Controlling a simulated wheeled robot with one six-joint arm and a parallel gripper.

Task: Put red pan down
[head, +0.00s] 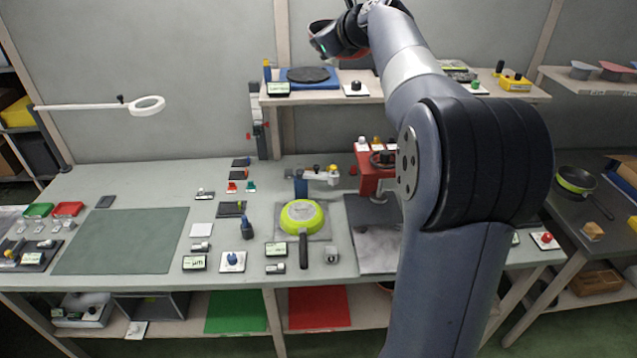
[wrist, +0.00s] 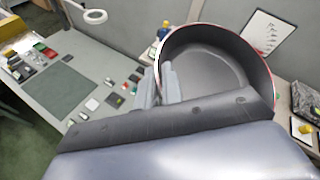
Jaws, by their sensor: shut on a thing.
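The red pan (wrist: 207,72) shows large in the wrist view, with a dark grey inside and a thin red rim. My gripper (wrist: 162,85) is shut on the red pan at its left side. The handle is largely hidden by my wrist. In the head view my arm reaches up to the top edge, above the back shelf. A red mat (head: 319,308) and a green mat (head: 236,312) lie on the low shelf under the bench.
A lime-green pan (head: 302,216) with a black handle sits on the bench. Another green-banded pan (head: 577,181) is on the right table. A red machine (head: 374,178) stands near my arm. The green cutting mat (head: 122,240) is bare. The back shelf (head: 400,99) carries several items.

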